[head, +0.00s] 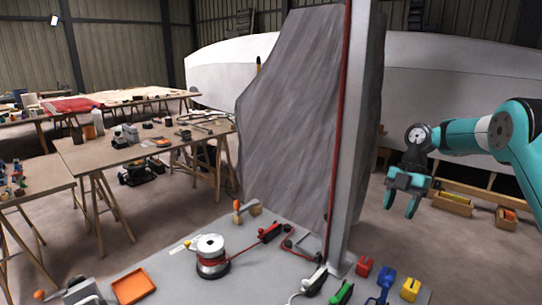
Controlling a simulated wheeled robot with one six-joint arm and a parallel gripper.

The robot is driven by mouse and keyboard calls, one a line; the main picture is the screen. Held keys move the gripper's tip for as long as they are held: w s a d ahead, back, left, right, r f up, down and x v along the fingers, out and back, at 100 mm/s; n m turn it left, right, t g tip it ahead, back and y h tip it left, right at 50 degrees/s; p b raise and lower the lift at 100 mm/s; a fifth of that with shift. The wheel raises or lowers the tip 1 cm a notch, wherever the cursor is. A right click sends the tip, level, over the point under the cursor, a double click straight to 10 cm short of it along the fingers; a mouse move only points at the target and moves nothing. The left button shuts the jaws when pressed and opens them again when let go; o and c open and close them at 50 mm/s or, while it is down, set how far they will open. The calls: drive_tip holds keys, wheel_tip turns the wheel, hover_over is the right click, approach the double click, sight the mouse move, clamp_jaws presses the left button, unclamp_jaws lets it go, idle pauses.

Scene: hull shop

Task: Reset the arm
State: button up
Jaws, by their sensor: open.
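My teal arm comes in from the right side of the head view. My gripper (402,204) hangs at its end, pointing down, with its two teal fingers apart and nothing between them. It is in the air to the right of the grey post (357,140), above the floor as seen here. It touches nothing that I can see.
A grey work surface (185,272) below holds a spool (211,255), an orange tray (133,286), and red (364,266), blue (385,285) and yellow (410,289) items. A tall grey panel (290,110) stands behind. Wooden tables are at left, boxes (452,203) at right.

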drive_tip(key=s+a+r+m+t+b, duration=0.1)
drive_tip(key=s+a+r+m, duration=0.4)
drive_tip(key=a, duration=0.3)
drive_tip(key=s+a+r+m+b, duration=0.1)
drive_tip(key=s+a+r+m, duration=0.25)
drive_tip(key=s+a, duration=0.5)
drive_tip(key=s+a+f+m+t, duration=0.1)
drive_tip(key=s+m, duration=0.3)
drive_tip(key=s, duration=0.6)
drive_tip(key=s+a+f+m+b, duration=0.1)
drive_tip(key=s+a+m, duration=0.3)
drive_tip(key=s, duration=0.7)
drive_tip(key=shift+m+t+y, duration=0.4)
drive_tip(key=shift+m, duration=0.25)
